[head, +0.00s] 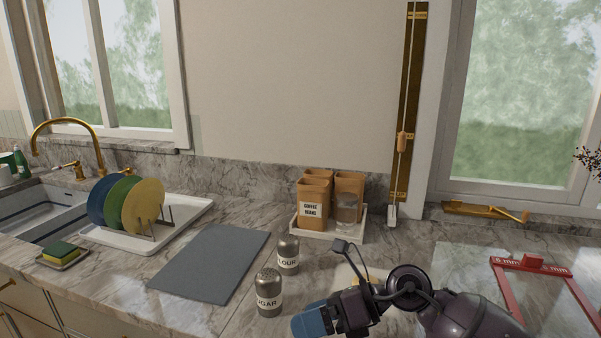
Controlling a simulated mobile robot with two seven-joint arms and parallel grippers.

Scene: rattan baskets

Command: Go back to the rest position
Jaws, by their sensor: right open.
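My right gripper (311,320) is at the bottom centre of the head view, above the marble counter. Its dark arm comes in from the lower right, and its blue fingertips point left. It is open, and I see nothing held in it. The sugar shaker (268,293) stands just to the upper left of the fingertips. The flour shaker (287,255) stands a little farther back. My left gripper is not in view.
A grey mat (211,262) lies left of the shakers. A white tray (328,233) with orange canisters (316,184) and a glass jar stands behind. A rack with plates (142,206) is at left, by the sink (42,213). A red frame (533,264) lies at right.

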